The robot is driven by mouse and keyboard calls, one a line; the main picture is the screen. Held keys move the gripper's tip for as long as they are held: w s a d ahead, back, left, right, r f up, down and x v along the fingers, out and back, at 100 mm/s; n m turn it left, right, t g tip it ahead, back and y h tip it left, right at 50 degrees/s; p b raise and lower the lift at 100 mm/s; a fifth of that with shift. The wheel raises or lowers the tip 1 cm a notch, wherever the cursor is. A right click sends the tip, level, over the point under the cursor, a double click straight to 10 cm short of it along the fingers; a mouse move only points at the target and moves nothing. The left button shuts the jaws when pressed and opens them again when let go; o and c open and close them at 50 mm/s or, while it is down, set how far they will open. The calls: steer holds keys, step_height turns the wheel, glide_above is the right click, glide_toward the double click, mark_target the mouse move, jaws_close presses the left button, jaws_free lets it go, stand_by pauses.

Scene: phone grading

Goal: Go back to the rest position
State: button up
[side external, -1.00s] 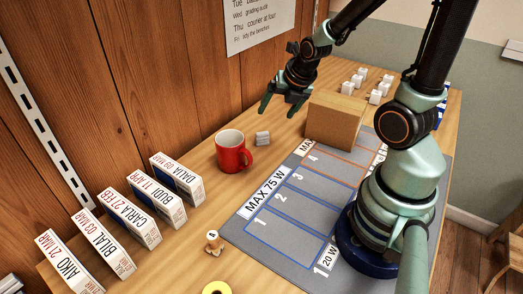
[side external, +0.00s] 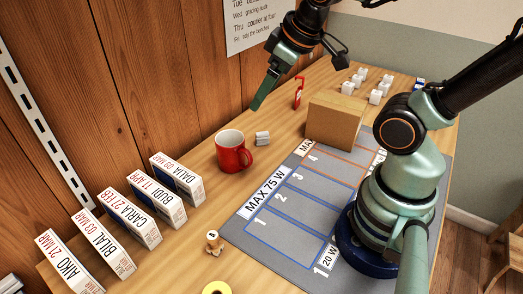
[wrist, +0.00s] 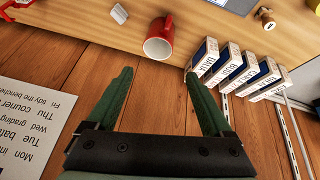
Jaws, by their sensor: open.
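My gripper (side external: 257,104) is raised in the air above the table, near the wood-plank wall, in the side external view. Its green fingers are spread apart with nothing between them in the wrist view (wrist: 158,76). The red mug (side external: 233,152) stands on the table below it and to the left, apart from the fingers. The mug also shows beyond the fingers in the wrist view (wrist: 159,38).
A cardboard box (side external: 333,122) stands on the grey mat (side external: 262,228), whose marked slots 1 to 3 are bare. Several labelled boxes (side external: 130,221) line the wall side. A small grey block (side external: 262,138), a red item (side external: 298,92) and white cubes (side external: 348,88) stand around.

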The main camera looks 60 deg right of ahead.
steer(key=shift+s+a+r+m, duration=0.2)
steer(key=shift+s+r+m, duration=0.05)
steer(key=shift+m, duration=0.35)
steer(key=shift+s+a+r+m, duration=0.2)
steer(key=shift+m, duration=0.4)
steer(key=shift+o, duration=0.3)
